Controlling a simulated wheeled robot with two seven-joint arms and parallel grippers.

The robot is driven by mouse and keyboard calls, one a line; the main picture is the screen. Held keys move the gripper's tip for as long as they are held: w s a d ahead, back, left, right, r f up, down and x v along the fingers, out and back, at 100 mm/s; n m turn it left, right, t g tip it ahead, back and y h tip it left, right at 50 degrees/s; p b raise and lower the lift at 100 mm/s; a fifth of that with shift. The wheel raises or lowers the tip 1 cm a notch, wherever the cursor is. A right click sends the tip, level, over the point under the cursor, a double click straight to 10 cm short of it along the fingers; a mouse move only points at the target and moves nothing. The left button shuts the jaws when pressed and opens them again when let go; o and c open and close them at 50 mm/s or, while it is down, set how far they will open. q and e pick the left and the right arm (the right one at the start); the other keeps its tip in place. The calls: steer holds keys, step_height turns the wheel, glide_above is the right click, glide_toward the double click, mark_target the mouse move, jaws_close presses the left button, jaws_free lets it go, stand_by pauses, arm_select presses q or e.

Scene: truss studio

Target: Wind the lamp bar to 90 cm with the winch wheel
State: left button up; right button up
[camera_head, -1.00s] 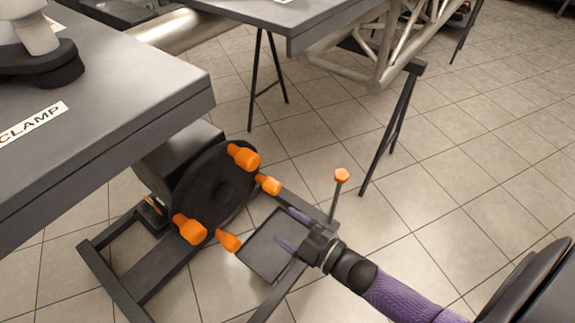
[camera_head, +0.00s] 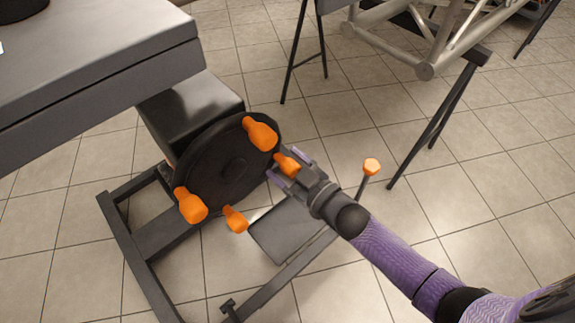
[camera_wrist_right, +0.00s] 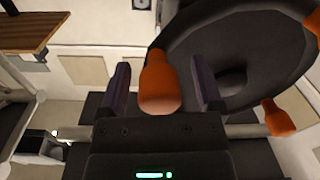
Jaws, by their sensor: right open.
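The winch wheel (camera_head: 232,168) is a dark disc with several orange knobs around its rim, mounted on a dark winch box. My right gripper (camera_head: 288,169) is open at the wheel's right side. One orange knob (camera_head: 287,164) lies between its two fingers. In the right wrist view that knob (camera_wrist_right: 159,85) stands between the open fingers, with a gap on each side. Another orange knob (camera_head: 260,133) is at the wheel's top, and others are at its lower left (camera_head: 190,205) and bottom (camera_head: 236,219). The lamp bar and any height reading cannot be made out. My left gripper is not in view.
A dark table (camera_head: 120,50) overhangs at the upper left. The winch stands on a dark floor frame (camera_head: 150,270). A trestle leg (camera_head: 435,120) and metal truss stand behind. Tiled floor is open at right.

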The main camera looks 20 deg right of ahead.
steer(key=c, duration=0.7)
jaws_close()
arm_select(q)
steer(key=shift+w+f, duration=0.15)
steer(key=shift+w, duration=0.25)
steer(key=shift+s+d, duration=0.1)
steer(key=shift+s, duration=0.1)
